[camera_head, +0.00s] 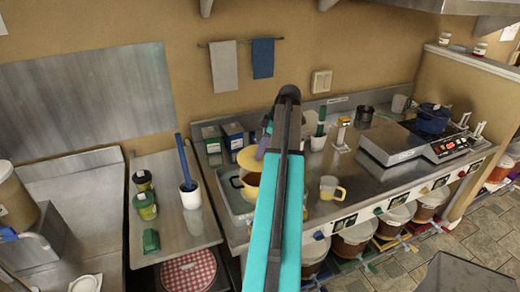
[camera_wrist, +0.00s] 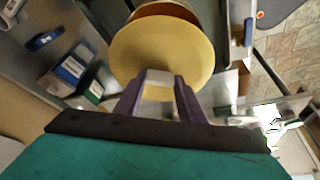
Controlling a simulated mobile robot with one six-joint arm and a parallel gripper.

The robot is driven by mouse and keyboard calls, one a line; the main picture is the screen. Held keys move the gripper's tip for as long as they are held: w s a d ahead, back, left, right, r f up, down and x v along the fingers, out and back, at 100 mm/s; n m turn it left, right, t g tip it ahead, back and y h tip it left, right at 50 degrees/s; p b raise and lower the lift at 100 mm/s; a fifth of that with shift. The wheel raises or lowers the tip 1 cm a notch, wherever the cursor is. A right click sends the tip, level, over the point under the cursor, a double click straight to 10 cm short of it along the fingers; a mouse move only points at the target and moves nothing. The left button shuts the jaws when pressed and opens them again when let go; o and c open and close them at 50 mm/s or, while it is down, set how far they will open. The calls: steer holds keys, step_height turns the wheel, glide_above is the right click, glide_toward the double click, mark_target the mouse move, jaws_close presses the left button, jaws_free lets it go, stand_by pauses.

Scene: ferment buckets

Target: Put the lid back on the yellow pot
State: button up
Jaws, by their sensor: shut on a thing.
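The yellow lid (camera_head: 247,158) is a round disc held by my gripper (camera_head: 262,146). In the wrist view the lid (camera_wrist: 162,52) fills the upper middle, and the purple fingers of my gripper (camera_wrist: 158,80) are closed at its near edge. The yellow pot (camera_head: 251,187) stands below the lid in the head view, with a dark opening or handle at its left. The lid appears apart from the pot and above it, slightly tilted. In the wrist view part of a yellow-brown rim (camera_wrist: 168,10) shows behind the lid. My arm hides the pot's right side.
The pot stands in or beside a grey tray (camera_head: 222,186) on the steel counter. A yellow mug (camera_head: 328,188) is to the right. Boxes (camera_head: 233,134) stand behind.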

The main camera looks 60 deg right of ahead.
mark_target(262, 161)
steer(key=shift+f, duration=0.1)
steer(key=shift+f+b, duration=1.5)
steer(key=shift+f, duration=1.5)
steer(key=shift+s+f+b, duration=0.1)
steer(key=shift+f+b, duration=0.1)
steer(key=shift+b, duration=0.2)
stand_by(0.7)
stand_by(0.5)
steer(key=o, duration=1.7)
steer(key=shift+c, duration=0.2)
steer(key=shift+r, duration=0.25)
steer(key=shift+r+p, duration=1.55)
steer(key=shift+r, duration=1.75)
